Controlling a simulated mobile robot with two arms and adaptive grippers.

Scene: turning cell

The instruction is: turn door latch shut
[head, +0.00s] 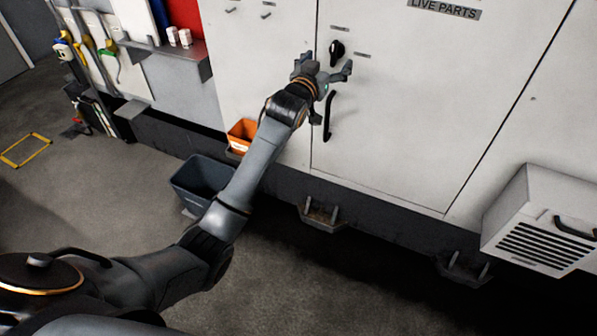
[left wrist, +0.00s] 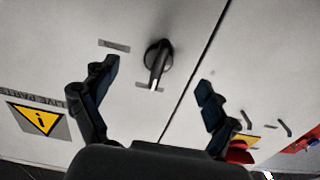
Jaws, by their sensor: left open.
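The door latch (head: 337,48) is a black rotary knob on the white cabinet door (head: 420,110), near the door's left edge. In the left wrist view, the latch (left wrist: 157,60) has a round base and a bar grip with a white tip mark pointing down the picture. My left gripper (head: 324,67) is open just before the door, below and slightly left of the latch in the head view. In the left wrist view its spread fingers (left wrist: 158,74) stand on either side of the latch, with no clear contact. My right gripper is not in view.
A black vertical door handle (head: 328,115) is below the latch. Small labels (head: 341,28) sit by the knob. An orange bin (head: 241,135) and a dark bin (head: 192,177) stand left. A grey shelf (head: 180,55) and a vented box (head: 540,220) stick out.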

